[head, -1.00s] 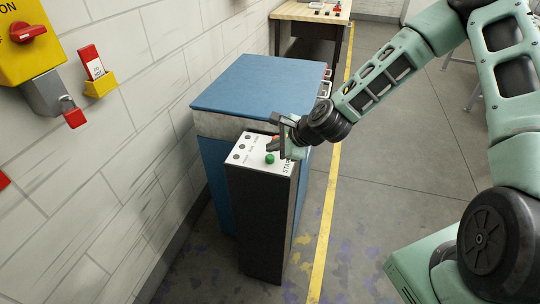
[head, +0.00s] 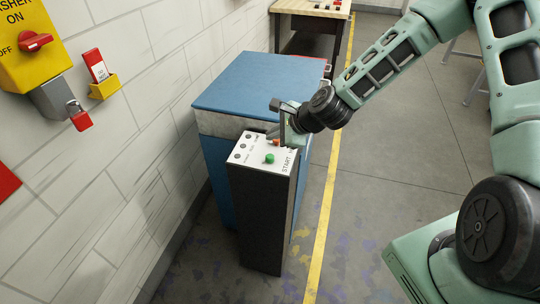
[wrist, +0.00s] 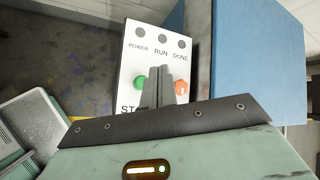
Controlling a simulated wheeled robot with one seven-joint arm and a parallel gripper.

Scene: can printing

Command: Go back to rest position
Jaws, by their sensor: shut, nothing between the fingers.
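My gripper (head: 275,130) is over the back right part of the white control panel (head: 246,156) on top of a black pedestal (head: 262,215). In the wrist view its two grey fingers (wrist: 160,72) are shut together with nothing between them. They show between the green button (wrist: 140,83) and the orange-red button (wrist: 182,90). The green button also shows uncovered in the head view (head: 269,158). The fingers look raised off the panel, but the exact gap is hard to tell.
A blue-topped machine (head: 255,82) stands right behind the pedestal. A white block wall (head: 150,75) with a yellow switch box (head: 15,60) is on the left. A wooden table (head: 292,6) is at the back.

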